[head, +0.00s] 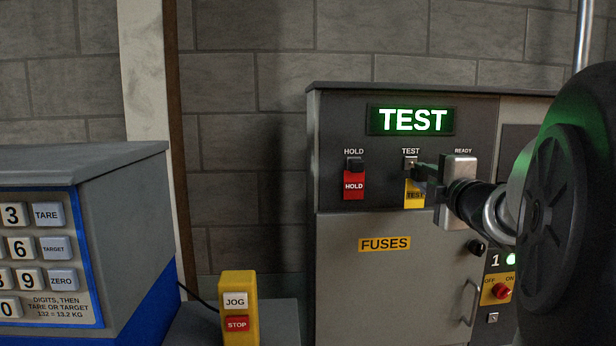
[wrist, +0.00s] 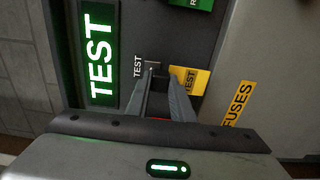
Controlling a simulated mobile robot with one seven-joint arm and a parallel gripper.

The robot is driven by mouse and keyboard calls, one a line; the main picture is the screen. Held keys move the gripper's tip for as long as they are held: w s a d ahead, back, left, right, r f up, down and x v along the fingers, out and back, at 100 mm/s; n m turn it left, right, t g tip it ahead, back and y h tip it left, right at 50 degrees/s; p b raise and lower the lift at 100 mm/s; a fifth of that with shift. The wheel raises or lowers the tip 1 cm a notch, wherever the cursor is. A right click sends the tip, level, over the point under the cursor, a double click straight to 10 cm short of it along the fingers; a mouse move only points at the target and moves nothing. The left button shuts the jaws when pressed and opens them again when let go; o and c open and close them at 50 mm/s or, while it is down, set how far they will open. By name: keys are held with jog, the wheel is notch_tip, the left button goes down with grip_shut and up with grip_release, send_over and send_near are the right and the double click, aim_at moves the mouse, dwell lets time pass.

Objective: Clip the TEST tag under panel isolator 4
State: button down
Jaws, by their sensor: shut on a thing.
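The yellow TEST tag (head: 414,194) hangs below the small TEST label on the upper panel, at or very close to its peg. My gripper (head: 418,172) reaches in from the right and is shut on the top of this tag. In the wrist view the tag (wrist: 190,81) shows beside the fingertips (wrist: 163,72), its top partly hidden by them. One isolator (head: 501,291), numbered 1, has a red knob on yellow with OFF and ON marks, below right. A small square fitting (head: 493,317) sits under it. Isolator 4 is not in view.
A red HOLD tag (head: 354,185) hangs left of the TEST tag. A green screen (head: 411,120) reads TEST. A FUSES door (head: 385,290) with a handle lies below. A yellow JOG/STOP box (head: 238,305) and a keypad unit (head: 40,255) stand left.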

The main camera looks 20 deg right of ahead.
jog(key=shift+v, duration=1.4)
